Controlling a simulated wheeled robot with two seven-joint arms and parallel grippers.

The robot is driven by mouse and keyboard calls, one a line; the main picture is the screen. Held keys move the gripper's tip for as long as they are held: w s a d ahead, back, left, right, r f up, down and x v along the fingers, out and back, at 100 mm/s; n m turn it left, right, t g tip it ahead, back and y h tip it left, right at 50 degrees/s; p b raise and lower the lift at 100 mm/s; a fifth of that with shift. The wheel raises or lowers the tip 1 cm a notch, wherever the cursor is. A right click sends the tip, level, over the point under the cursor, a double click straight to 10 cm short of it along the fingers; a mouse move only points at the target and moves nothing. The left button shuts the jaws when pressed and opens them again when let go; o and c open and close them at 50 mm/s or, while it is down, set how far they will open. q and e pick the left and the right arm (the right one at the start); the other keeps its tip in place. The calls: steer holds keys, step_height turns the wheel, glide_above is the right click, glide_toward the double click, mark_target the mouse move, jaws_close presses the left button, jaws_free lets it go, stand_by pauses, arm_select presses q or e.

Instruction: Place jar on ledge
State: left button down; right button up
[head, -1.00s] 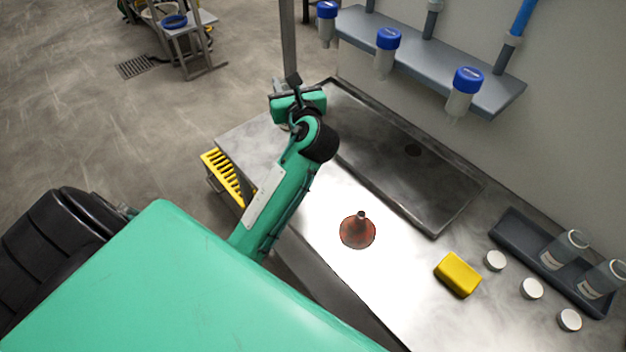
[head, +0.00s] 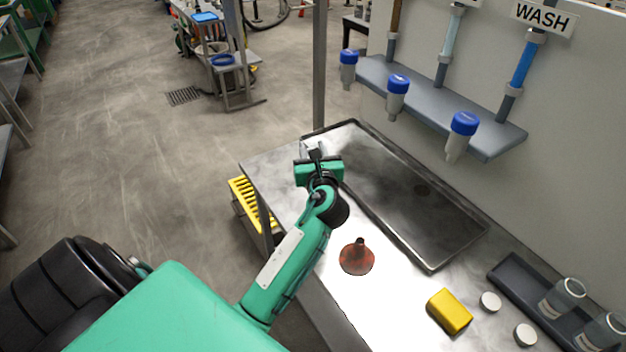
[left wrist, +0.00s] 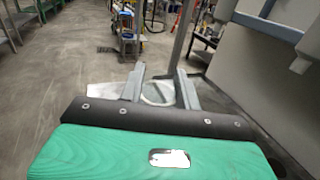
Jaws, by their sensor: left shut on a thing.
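My left gripper (head: 313,150) is over the far left end of the steel bench, beside the basin corner. It is shut on a pale jar, which shows between the two fingers in the left wrist view (left wrist: 157,94). The arm hides most of it in the head view. The grey ledge (head: 430,105) runs along the wall, right of and apart from the gripper. Several blue-capped containers (head: 460,135) hang at its front edge. Two clear jars (head: 562,297) stand in a dark tray at the lower right. My right gripper is out of view.
A sunken basin (head: 410,195) lies below the ledge. A red-brown funnel (head: 357,258), a yellow block (head: 449,312) and white lids (head: 490,302) are on the bench (head: 375,310). A grey post (head: 319,70) rises behind the gripper. A yellow rack (head: 250,205) is at the bench's left side.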

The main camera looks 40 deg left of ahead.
arm_select(q)
step_height(320, 180, down, 5)
step_height(320, 180, down, 4)
steer(key=shift+f, duration=0.15)
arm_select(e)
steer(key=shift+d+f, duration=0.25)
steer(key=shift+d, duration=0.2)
arm_select(q)
steer(key=shift+f+b, duration=0.1)
steer(key=shift+b, duration=0.2)
steer(key=c, duration=1)
jaws_free()
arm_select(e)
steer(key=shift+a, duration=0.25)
